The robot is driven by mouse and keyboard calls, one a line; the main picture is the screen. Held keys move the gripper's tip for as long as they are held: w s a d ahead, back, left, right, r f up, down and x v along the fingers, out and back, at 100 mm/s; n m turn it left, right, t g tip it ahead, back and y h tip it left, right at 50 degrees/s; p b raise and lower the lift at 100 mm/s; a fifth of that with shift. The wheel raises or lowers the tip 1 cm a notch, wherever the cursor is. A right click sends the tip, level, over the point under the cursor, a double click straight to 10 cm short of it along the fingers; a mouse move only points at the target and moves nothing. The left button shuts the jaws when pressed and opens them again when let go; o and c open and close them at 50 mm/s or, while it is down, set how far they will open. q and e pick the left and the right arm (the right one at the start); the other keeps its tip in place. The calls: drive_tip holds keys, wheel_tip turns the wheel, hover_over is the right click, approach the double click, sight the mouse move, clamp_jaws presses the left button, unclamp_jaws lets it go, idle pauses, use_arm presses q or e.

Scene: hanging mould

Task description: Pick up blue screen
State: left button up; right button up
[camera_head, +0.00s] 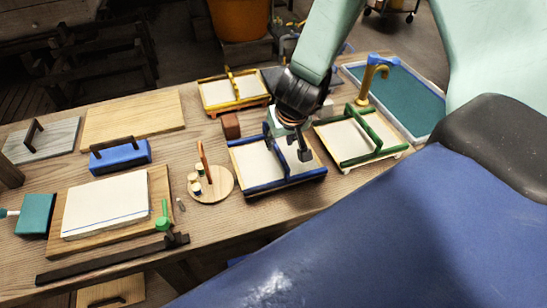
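The blue screen (257,188) is a pale mesh in a blue-edged wooden frame with a blue handle bar across it. It lies flat near the front edge of the table. My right gripper (287,146) comes down from above over the back part of this screen. Its fingers look apart, close to the handle bar, with pale mesh showing between them. Whether a finger touches the bar is unclear. The gripper partly hides the screen's back edge and the end of the handle. My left gripper is not in view.
A green screen (388,155) lies just right, a yellow screen (215,107) behind. A teal-filled vat (415,112) stands at the far right. A round board (222,187) with small jars and a brown block (231,126) are close on the left.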

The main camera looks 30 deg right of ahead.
sight(276, 143)
drive_tip(key=b+x, duration=0.1)
drive_tip(key=x, duration=0.1)
drive_tip(key=w+x, duration=0.1)
drive_tip(key=x, duration=0.2)
drive_tip(key=shift+r+b, duration=0.2)
drive_tip(key=shift+b, duration=0.2)
drive_tip(key=shift+w+d+f, duration=0.1)
drive_tip(key=shift+w+f, duration=0.05)
drive_tip(key=shift+f, duration=0.25)
drive_tip(key=shift+a+r, duration=0.15)
drive_tip(key=shift+a, duration=0.1)
drive_tip(key=shift+d, duration=0.2)
drive_tip(key=c, duration=0.3)
drive_tip(key=shift+c, duration=1.4)
drive_tip(key=shift+a, duration=0.15)
clamp_jaws()
